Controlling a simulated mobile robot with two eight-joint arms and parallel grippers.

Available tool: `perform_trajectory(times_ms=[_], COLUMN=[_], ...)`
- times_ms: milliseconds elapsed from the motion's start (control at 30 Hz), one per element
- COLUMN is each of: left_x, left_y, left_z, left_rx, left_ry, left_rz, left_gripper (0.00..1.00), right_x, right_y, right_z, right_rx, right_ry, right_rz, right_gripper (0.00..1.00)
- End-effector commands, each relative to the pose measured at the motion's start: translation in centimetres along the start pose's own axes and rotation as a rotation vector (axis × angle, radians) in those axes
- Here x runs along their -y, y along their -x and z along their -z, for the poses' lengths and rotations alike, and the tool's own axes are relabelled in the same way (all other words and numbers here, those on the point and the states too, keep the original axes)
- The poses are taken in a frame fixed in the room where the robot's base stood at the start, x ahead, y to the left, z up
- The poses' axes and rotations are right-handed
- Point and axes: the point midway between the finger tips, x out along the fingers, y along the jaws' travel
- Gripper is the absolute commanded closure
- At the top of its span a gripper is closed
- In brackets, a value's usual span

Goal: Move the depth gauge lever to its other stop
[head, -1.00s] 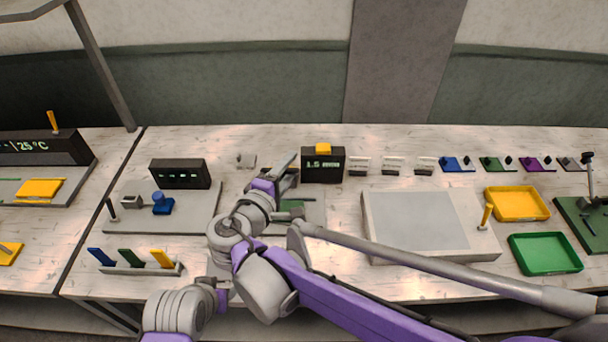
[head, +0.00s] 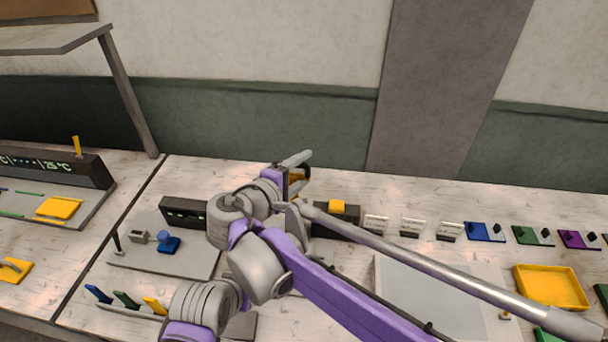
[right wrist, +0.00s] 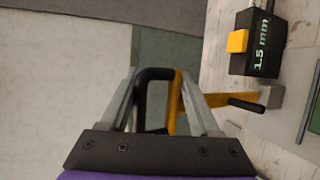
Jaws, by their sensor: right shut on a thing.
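The depth gauge's dark readout box (head: 335,226) stands at the back of the table, partly behind my right arm. In the right wrist view the box (right wrist: 258,52) reads 1.5 mm and has a yellow block (right wrist: 237,41) on it. My right gripper (right wrist: 160,78) is shut on a yellow and black piece (right wrist: 174,105). A yellow bar of it reaches toward a black peg (right wrist: 246,104) and a small grey block (right wrist: 275,96); I cannot tell whether they join. In the head view my right gripper (head: 298,172) is left of the box and higher. My left gripper is not in view.
Small white holders (head: 411,227) and blue, green and purple parts stand right of the gauge. A pale flat panel (head: 425,285) and a yellow tray (head: 551,287) lie in front. A grey plate with a blue knob (head: 168,243) is at left. The wall is close behind.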

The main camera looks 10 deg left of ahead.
Motion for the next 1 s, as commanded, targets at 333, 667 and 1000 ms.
perform_trajectory(times_ms=[333, 667, 1000], left_x=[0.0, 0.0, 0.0], left_y=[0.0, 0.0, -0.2], left_z=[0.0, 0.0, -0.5], left_rx=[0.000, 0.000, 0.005], left_ry=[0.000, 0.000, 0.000], left_rz=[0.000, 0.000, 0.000], left_gripper=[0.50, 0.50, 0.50], right_x=[0.5, 0.6, 0.5], right_y=[-0.1, -0.1, 1.6], right_z=[0.7, 0.8, 0.7], right_rx=[-0.018, -0.019, -0.022], right_ry=[0.014, 0.014, 0.015], right_rz=[0.043, 0.043, 0.044], right_gripper=[1.00, 0.53, 0.53])
